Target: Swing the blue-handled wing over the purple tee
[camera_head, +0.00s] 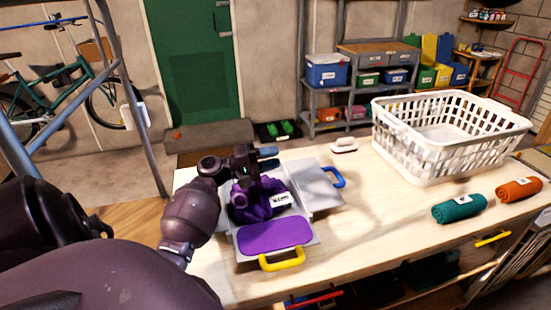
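A grey folding board lies on the pale table. Its blue-handled wing (318,190) lies spread out to the right, with the blue handle (336,177) at its outer end. The purple tee (245,203) is bunched on the middle of the board, with a white label facing up. A flat purple piece (274,235) covers the front wing, which has a yellow handle (283,262); I cannot tell whether it is part of the tee. My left gripper (262,163) is above the back of the tee, apart from the blue handle; its finger opening is unclear. My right gripper is out of view.
A white laundry basket (430,170) stands at the table's back right. A teal roll (459,208) and an orange roll (519,188) lie in front of it. A small white item (344,146) sits at the back edge. The table between board and rolls is clear.

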